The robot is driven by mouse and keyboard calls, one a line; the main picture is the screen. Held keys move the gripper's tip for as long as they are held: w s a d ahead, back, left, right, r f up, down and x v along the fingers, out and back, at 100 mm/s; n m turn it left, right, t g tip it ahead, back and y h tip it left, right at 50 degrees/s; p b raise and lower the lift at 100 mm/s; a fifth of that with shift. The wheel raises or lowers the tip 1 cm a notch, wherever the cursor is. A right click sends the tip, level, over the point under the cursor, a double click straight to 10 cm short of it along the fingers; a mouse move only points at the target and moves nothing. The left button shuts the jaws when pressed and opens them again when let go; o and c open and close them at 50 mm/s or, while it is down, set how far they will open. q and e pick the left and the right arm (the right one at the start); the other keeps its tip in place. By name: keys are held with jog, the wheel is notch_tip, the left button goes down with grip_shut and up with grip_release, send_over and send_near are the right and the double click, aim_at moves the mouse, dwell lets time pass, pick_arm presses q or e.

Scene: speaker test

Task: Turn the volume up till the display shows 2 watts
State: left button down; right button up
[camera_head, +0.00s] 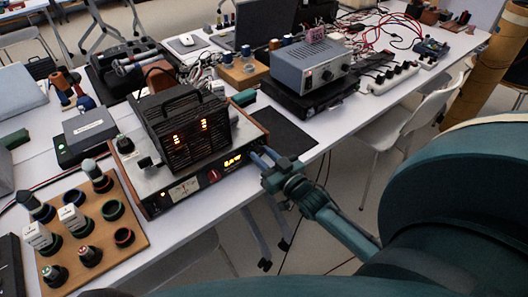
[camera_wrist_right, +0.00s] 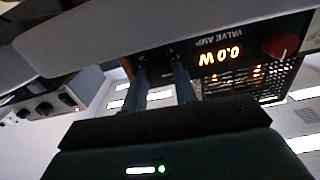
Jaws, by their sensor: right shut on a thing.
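The valve amp (camera_head: 190,150) stands on the table with its lit front panel facing me. Its display (camera_head: 233,160) glows orange; in the right wrist view the display (camera_wrist_right: 219,55) is upside down and reads 0.0 W. My right gripper (camera_head: 266,160) is at the right end of the front panel, beside the display. In the right wrist view its two fingers (camera_wrist_right: 158,72) reach to the panel and are shut on a dark knob, mostly hidden between them. A red knob (camera_head: 214,175) sits on the panel on the display's other side. My left gripper is not in view.
A wooden board (camera_head: 135,247) with several plugs and sockets lies at the front left. A grey instrument (camera_head: 308,66) stands behind the amp to the right. A dark mat (camera_head: 285,135) lies beside the amp. A white chair (camera_head: 405,130) stands right of the table.

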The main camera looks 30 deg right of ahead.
jog(key=shift+m, duration=0.7)
jog(key=o, duration=1)
jog(key=s, duration=0.8)
jog(key=s+d, duration=0.1)
jog(key=s, duration=0.4)
jog(key=shift+s, duration=0.1)
jog(key=shift+a, duration=0.1)
